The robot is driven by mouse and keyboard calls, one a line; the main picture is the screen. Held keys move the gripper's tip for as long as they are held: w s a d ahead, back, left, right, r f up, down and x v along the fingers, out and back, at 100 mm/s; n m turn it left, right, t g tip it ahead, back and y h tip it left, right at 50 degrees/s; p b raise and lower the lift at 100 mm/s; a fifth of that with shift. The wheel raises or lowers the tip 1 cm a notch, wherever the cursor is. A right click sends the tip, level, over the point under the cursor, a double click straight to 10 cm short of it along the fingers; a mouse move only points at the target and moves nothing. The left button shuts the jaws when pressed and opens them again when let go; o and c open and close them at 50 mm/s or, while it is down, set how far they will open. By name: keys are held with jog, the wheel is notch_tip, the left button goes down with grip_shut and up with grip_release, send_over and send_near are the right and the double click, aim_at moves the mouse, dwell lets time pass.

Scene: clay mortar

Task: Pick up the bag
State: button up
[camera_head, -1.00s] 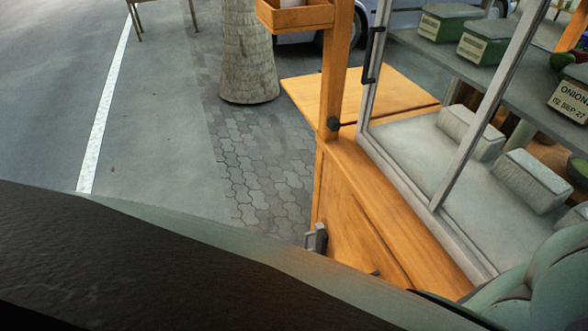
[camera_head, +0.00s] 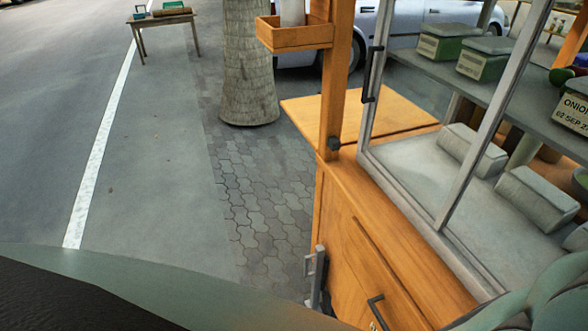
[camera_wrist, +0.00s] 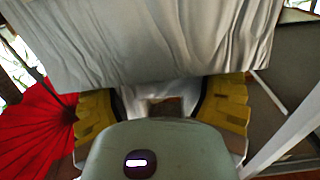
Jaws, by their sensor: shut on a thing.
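A pale grey, creased bag (camera_wrist: 140,40) fills the top of the wrist view. My gripper (camera_wrist: 162,106) has yellow finger pads on both sides of the bag's lower, narrower part. It is shut on the bag, and a small opening shows in the pale material between the pads. The bag's far side and its full shape are out of view. Neither the bag nor my gripper can be made out in the head view.
A wooden stall (camera_head: 350,235) with a glazed case stands at right, holding several labelled boxes. A tree trunk (camera_head: 248,70) and a small table (camera_head: 165,22) stand behind. Open pavement (camera_head: 155,180) lies at left. A red, pleated thing (camera_wrist: 38,130) is left in the wrist view.

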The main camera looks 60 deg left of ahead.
jog(key=a+r+b+v, duration=0.1)
jog(key=a+b+v, duration=0.1)
jog(key=v, duration=1)
jog(key=shift+w+a+b, duration=0.15)
jog(key=shift+a+b, duration=0.2)
dwell(0.6)
